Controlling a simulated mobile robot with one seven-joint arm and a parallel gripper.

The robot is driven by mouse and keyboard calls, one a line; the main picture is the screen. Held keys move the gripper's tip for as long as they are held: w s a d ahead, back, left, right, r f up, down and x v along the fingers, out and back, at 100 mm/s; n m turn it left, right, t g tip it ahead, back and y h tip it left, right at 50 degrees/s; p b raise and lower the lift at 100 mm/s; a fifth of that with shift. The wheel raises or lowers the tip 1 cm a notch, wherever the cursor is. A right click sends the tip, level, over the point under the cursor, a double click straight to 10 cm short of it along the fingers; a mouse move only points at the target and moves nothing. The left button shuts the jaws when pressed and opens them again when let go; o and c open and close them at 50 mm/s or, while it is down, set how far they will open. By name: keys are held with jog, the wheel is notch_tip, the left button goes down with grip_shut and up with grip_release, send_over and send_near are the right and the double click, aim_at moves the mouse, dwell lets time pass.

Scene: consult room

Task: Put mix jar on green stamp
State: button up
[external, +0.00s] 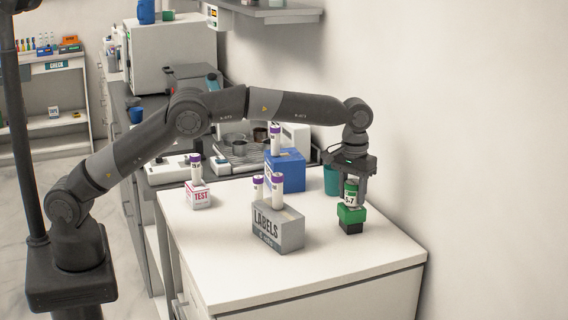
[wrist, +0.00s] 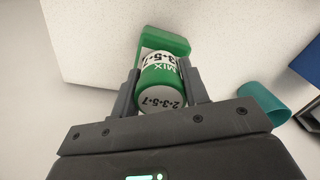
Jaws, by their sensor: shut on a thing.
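The mix jar (external: 351,194) is a small green and white cylinder with printed numbers. My gripper (external: 352,182) is shut on it from above, and the jar looks upright. In the wrist view the jar (wrist: 160,82) sits between the two dark fingers (wrist: 160,92), with "MIX" readable on its side. The green stamp (external: 351,216), a green block with a dark base, stands on the white counter directly below the jar. In the wrist view the stamp's green top (wrist: 163,40) shows just past the jar. I cannot tell whether jar and stamp touch.
A grey LABELS box (external: 278,232) with purple-capped tubes stands to the left on the white counter (external: 350,270). A blue block (external: 287,170) and a teal cup (external: 331,180) stand behind. A TEST box (external: 198,197) is farther left. The counter's front is clear.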

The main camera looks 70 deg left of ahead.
aim_at(353, 182)
jog(key=shift+f, duration=0.2)
jog(key=o, duration=1)
jog(key=shift+c, duration=0.2)
notch_tip(353, 182, up, 11)
jog(key=shift+f, duration=0.1)
jog(key=shift+r, duration=0.7)
